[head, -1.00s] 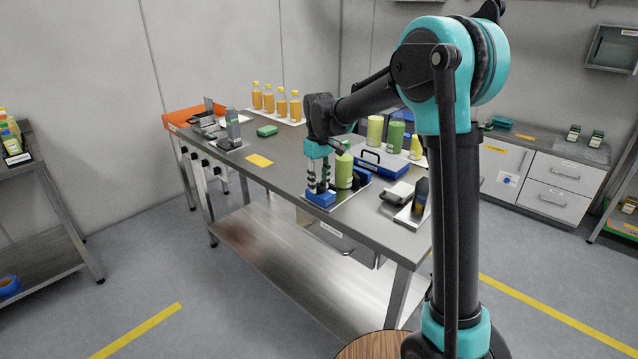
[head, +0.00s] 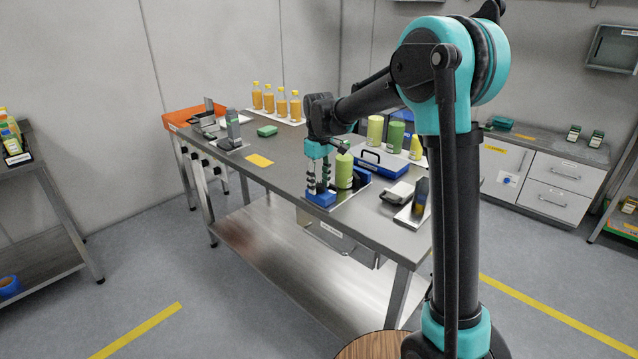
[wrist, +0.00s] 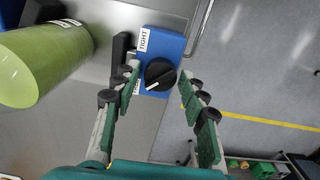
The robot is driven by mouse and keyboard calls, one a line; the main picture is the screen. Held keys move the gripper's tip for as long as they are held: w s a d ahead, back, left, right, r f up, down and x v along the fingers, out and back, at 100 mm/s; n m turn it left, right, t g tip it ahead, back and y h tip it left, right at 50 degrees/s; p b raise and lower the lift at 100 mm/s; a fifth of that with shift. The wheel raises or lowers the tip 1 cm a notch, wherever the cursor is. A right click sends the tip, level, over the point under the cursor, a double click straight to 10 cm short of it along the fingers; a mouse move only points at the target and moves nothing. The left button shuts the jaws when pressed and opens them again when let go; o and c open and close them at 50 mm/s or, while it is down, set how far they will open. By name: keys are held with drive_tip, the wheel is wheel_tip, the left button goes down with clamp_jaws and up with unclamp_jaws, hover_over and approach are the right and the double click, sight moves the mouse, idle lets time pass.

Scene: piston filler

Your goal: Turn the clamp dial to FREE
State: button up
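The clamp dial (wrist: 160,73) is a round black knob on a blue block (wrist: 171,41); the block also shows in the head view (head: 321,199). Its white mark points to the lower left, towards a lower label mostly hidden by my left finger. My gripper (wrist: 158,71) is open, with one finger on each side of the dial. I cannot tell whether either finger touches it. In the head view my gripper (head: 318,172) points down over the block at the table's front edge.
A green cylinder (wrist: 40,62) lies close left of my gripper in the wrist view. A blue case (head: 380,163) and more cylinders stand behind on the steel table (head: 235,175). Orange bottles (head: 281,104) stand at the back.

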sight(319, 185)
drive_tip(key=shift+o, duration=0.3)
wheel_tip(319, 185, up, 12)
idle(0.5)
